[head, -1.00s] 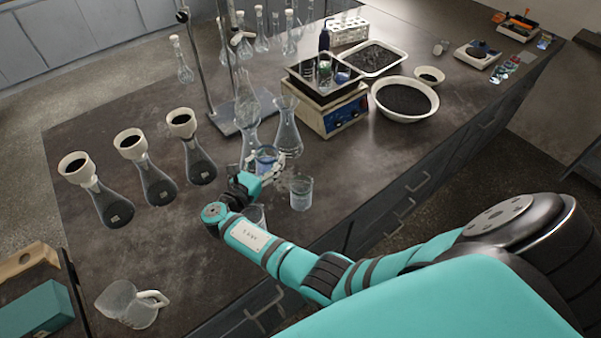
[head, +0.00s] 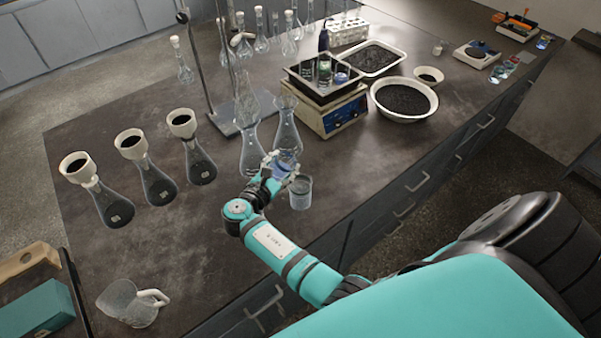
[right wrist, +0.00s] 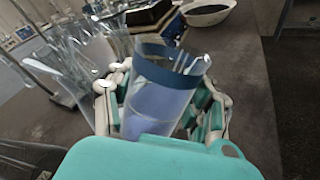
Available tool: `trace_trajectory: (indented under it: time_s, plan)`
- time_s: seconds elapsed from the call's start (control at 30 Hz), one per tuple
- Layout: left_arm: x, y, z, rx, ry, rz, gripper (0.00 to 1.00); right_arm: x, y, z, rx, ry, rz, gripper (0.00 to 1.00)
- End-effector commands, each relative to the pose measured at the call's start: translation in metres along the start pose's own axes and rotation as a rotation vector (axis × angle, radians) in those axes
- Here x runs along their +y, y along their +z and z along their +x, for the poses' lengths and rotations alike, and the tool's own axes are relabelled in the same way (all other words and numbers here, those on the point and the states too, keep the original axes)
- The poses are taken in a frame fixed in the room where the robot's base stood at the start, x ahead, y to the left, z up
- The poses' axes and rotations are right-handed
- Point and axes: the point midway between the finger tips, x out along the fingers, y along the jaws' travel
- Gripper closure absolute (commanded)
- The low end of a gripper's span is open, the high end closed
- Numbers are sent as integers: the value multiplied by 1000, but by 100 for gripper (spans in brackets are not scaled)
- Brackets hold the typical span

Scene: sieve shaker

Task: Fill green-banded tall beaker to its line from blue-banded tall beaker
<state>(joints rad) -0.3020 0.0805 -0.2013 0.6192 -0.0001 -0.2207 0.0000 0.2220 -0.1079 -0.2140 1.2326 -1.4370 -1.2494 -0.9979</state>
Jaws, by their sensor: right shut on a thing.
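My right gripper (head: 277,168) is shut on the blue-banded tall beaker (right wrist: 160,96), held above the bench near its front edge. In the right wrist view this clear beaker has a wide blue band near its rim, holds pale bluish liquid and leans a little to the right. The right gripper's fingers (right wrist: 162,108) lie on both sides of it. A clear beaker (head: 300,194) stands on the bench just right of the gripper, with some pale liquid low in it; its band colour is too small to tell, so I cannot confirm it is the green-banded one. My left gripper is not in view.
Two tall flasks (head: 250,150) (head: 287,132) stand close behind the gripper. Several dark-filled flasks with funnels (head: 156,182) stand left. A shaker (head: 333,112) and a bowl of dark grains (head: 404,98) are behind right.

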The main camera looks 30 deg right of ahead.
Motion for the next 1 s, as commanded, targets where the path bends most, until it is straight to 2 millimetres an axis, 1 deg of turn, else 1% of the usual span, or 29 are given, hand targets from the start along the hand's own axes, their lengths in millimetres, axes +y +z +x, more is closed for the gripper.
trace_trajectory:
  time_s: [0.13, 0.27, 1.0]
  plan:
    - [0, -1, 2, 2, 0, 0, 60, -7, 1, 3, 26, 0, 69, 89]
    - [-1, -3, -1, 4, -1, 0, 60, -6, 5, 2, 48, 1, 120, 89]
    - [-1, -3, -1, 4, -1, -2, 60, -6, 5, 2, 65, 1, 159, 89]
